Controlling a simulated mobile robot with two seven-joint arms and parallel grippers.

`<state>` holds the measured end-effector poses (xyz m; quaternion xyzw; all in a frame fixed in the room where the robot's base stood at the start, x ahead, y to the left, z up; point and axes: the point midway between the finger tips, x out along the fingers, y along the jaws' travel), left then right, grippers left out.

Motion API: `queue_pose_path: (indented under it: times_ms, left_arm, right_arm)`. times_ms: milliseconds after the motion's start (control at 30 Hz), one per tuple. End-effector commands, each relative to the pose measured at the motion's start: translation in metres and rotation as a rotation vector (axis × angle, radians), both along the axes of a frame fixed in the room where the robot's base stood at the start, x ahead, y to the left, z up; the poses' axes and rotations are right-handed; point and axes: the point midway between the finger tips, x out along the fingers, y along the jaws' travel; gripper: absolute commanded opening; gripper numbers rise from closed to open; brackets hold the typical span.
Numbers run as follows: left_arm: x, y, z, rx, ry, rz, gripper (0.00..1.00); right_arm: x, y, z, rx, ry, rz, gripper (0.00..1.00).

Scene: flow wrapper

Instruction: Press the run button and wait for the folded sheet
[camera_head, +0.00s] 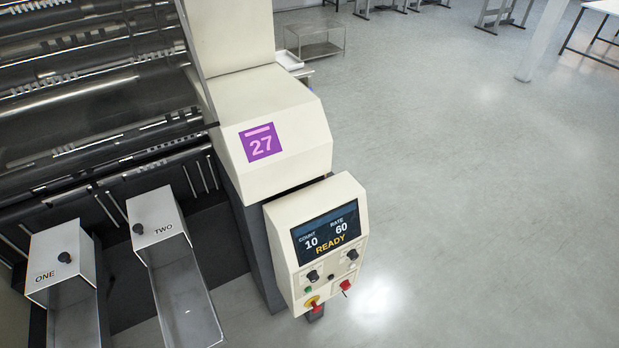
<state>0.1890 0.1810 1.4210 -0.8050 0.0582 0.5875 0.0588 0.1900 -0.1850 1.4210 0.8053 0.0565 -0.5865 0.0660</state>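A cream control panel (280,234) stands at the front corner of the machine. Its screen (325,236) reads COUNT 10, RATE 60 and READY. Below the screen are several black knobs, a small green button (308,290), a red control (346,286) and a red-and-yellow stop button (312,302). No label naming the run button is legible. Metal chutes marked ONE (62,312) and TWO (185,290) stand left of the panel, and their visible floors look bare. Neither of my grippers is in view.
The machine's rollers and bars (90,85) fill the upper left. A cream housing (290,120) with a purple 27 label stands above the panel. Open grey floor (480,200) lies to the right. A small metal cart (315,48) and tables are far back.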

Motion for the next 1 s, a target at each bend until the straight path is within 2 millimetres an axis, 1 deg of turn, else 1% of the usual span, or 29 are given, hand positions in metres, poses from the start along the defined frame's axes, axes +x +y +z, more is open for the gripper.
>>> queue_pose_path:
  times_ms: [33, 300, 1000]
  left_arm:
    - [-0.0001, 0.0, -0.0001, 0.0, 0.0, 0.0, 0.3]
    - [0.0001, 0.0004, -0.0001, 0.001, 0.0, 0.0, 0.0]
    - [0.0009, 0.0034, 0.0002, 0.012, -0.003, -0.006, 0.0]
  right_arm:
    - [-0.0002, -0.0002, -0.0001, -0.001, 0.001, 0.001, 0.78]
    - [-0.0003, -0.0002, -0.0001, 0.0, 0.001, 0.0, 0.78]
    - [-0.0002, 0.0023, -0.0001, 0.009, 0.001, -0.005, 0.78]
